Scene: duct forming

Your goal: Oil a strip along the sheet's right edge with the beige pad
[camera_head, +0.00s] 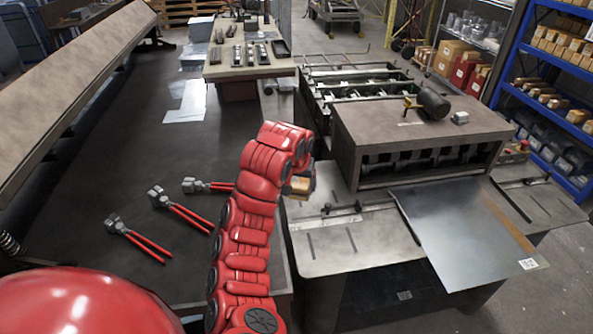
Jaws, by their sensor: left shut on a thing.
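The metal sheet (450,235) is grey and lies flat on the machine's front table at the right, overhanging its front. A tan-brown strip (510,225) runs along the sheet's right edge, and a small white label (528,264) sits at its near right corner. My left gripper (299,187) is left of the sheet, over the left end of the machine table and apart from the sheet. It is shut on the beige pad (300,185), of which only a small tan part shows; the fingers are mostly hidden by my red wrist. My right gripper is not in view.
A dark mallet (433,103) and a small pale block (460,118) lie on the machine's raised top (390,130) behind the sheet. Several red-handled tools (180,210) lie on the dark surface at left. A bench with parts (250,70) stands behind; blue shelves (550,90) stand right.

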